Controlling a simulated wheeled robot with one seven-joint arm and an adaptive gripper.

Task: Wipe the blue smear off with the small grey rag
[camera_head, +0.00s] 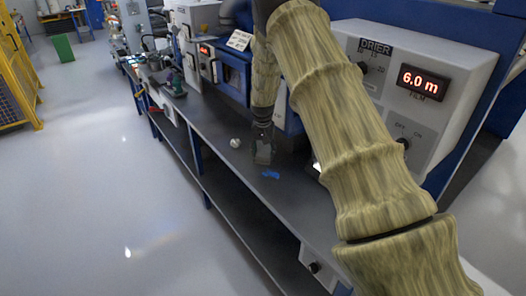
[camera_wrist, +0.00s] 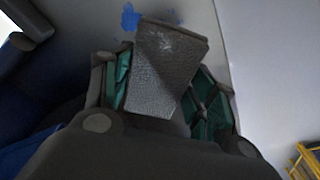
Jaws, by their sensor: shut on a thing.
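The blue smear (camera_head: 271,174) lies on the dark grey bench top (camera_head: 225,135), near its front edge. My gripper (camera_head: 264,150) is low over the bench, just beyond and to the left of the smear in the head view. In the wrist view my gripper (camera_wrist: 160,95) is shut on the small grey rag (camera_wrist: 168,65), a flat textured piece between the green-lined fingers. The smear shows in the wrist view (camera_wrist: 130,17) just past the rag's upper left corner. The rag looks apart from most of the smear; whether it touches the bench is unclear.
A small whitish round thing (camera_head: 235,143) sits on the bench left of my gripper. The drier housing (camera_head: 420,85) with a red display stands at the right. Tools (camera_head: 172,85) lie farther along the bench. The floor in front is open.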

